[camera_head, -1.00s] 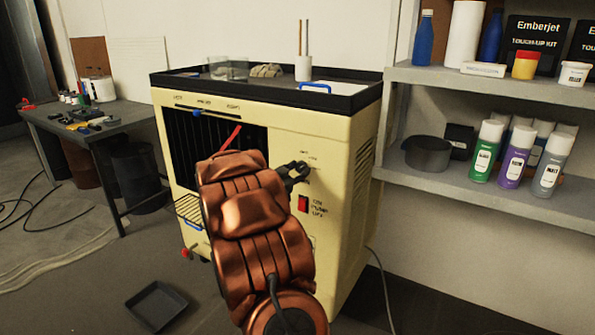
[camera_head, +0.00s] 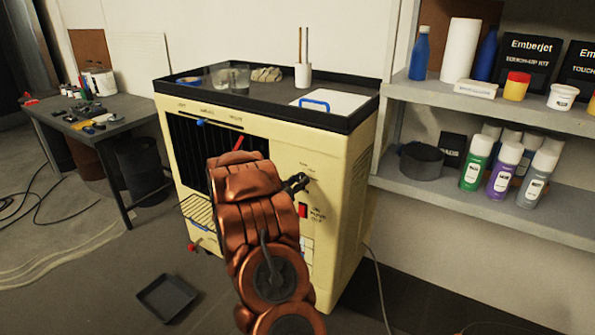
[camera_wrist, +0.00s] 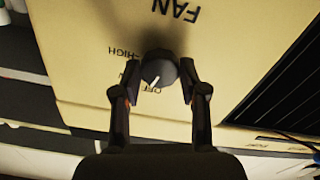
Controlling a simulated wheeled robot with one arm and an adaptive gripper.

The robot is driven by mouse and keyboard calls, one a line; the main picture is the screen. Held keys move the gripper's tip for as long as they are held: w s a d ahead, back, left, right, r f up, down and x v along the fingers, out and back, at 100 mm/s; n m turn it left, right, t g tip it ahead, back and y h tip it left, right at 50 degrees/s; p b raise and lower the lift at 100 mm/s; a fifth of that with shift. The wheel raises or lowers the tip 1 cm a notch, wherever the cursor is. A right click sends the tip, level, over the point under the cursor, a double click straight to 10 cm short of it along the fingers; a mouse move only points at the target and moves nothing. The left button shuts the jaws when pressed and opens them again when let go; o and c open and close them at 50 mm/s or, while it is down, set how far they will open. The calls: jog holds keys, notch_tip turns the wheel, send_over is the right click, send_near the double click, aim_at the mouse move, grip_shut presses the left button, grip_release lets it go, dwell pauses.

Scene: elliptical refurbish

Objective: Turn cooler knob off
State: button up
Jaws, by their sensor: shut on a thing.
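The cooler (camera_head: 335,190) is a cream cabinet with a dark grille on its front. Its black round knob (camera_wrist: 160,68) sits under an upside-down FAN label in the wrist view. The white pointer line slants down and left, toward the partly covered OFF label (camera_wrist: 150,91); HIGH is printed left of the knob. My gripper (camera_wrist: 159,74) has one finger on each side of the knob and is shut on it. In the head view my gripper (camera_head: 301,181) is at the upper right of the front panel and hides the knob.
A red switch (camera_head: 303,211) is just below my gripper on the panel. The shelf (camera_head: 400,185) with spray cans stands right of the cooler. A workbench (camera_head: 75,125) is at left, and a black tray (camera_head: 167,297) lies on the floor.

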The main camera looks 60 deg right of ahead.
jog(key=shift+r+n+p, duration=0.2)
jog(key=shift+n+p, duration=0.9)
jog(key=shift+p, duration=0.6)
jog(key=shift+f+n+p, duration=0.1)
jog(key=shift+n+p, duration=0.2)
jog(key=shift+p, duration=0.2)
jog(key=shift+f+n, duration=0.1)
jog(key=shift+n, duration=0.2)
jog(key=o, duration=1.1)
jog(key=shift+o, duration=0.2)
jog(key=a, duration=1.2)
jog(key=shift+s, duration=0.3)
